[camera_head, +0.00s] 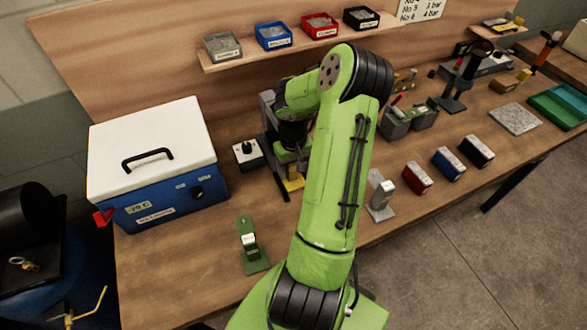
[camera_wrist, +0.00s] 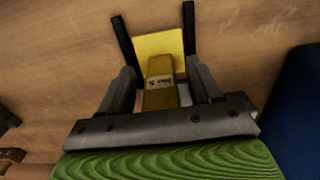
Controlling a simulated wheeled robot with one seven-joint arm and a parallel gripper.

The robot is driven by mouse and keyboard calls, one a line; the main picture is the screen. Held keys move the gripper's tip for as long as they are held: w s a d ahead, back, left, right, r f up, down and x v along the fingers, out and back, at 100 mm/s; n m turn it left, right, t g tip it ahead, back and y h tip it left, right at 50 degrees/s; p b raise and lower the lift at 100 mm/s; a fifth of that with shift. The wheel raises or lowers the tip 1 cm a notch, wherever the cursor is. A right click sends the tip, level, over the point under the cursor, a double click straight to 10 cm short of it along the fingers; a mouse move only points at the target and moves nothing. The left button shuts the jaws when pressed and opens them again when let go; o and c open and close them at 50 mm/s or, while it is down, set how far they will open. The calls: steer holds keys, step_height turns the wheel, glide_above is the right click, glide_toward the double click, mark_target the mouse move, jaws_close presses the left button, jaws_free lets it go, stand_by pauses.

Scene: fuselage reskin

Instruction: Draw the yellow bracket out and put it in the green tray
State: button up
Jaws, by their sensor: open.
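The yellow bracket (camera_head: 292,184) stands low on the bench between dark legs, partly hidden by my arm. In the wrist view the yellow bracket (camera_wrist: 158,45) shows a flat plate and a labelled block. My gripper (camera_wrist: 163,75) is open, with one grey finger on each side of the block. I cannot tell whether the fingers touch it. In the head view my arm hides most of the gripper. The green tray (camera_head: 557,113) lies at the far right of the bench.
A blue and white cooler box (camera_head: 152,165) stands at the left. A green bracket (camera_head: 250,243) and a grey bracket (camera_head: 381,195) stand near the front. Red (camera_head: 417,177), blue (camera_head: 448,163) and black (camera_head: 476,151) boxes and a speckled slab (camera_head: 515,118) lie toward the tray.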

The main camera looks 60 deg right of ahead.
steer(key=shift+f, duration=0.1)
jaws_close()
stand_by(0.4)
steer(key=shift+a, duration=0.1)
